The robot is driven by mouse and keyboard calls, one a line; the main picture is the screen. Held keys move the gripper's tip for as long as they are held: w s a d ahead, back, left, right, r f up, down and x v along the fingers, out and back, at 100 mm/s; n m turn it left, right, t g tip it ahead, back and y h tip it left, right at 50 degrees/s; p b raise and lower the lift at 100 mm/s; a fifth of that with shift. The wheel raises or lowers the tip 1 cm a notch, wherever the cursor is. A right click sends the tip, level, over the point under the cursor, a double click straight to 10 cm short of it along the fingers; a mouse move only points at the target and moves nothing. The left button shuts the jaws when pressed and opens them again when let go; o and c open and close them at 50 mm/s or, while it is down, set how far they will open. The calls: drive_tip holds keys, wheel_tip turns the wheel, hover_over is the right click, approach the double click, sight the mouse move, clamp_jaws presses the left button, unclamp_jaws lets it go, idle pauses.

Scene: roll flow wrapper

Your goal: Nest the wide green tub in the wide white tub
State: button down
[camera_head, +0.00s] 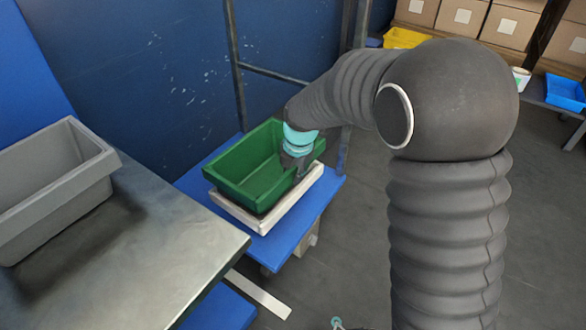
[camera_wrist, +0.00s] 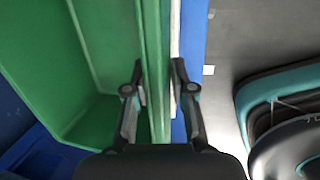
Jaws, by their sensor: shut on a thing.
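The wide green tub (camera_head: 251,172) is upright over the wide white tub (camera_head: 277,216) on a blue shelf. The white tub's rim shows below the green tub along the near and right sides, and the green walls stand well above it. How deep the green tub sits inside is hidden. My gripper (camera_head: 298,170) is at the green tub's right wall. In the wrist view my gripper (camera_wrist: 158,85) has one finger inside and one outside the wall of the green tub (camera_wrist: 110,40), shut on it. A strip of the white tub (camera_wrist: 175,30) shows beside that wall.
The blue shelf (camera_head: 328,190) has a narrow free strip at right. A grey tub (camera_head: 60,190) stands on the metal table (camera_head: 150,265) at left. A blue wall panel and a dark frame post (camera_head: 236,75) stand behind. Boxes and small trays are at far right.

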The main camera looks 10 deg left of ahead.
sight(293, 193)
drive_tip(key=shift+s+d+x, duration=0.15)
drive_tip(key=shift+s+x, duration=0.05)
drive_tip(key=shift+x, duration=0.9)
drive_tip(key=shift+s+d+x, duration=0.1)
drive_tip(key=shift+s+x, duration=0.1)
drive_tip(key=shift+x, duration=0.95)
drive_tip(key=shift+f, duration=0.1)
drive_tip(key=c, duration=0.9)
unclamp_jaws()
drive_tip(key=v, duration=1.2)
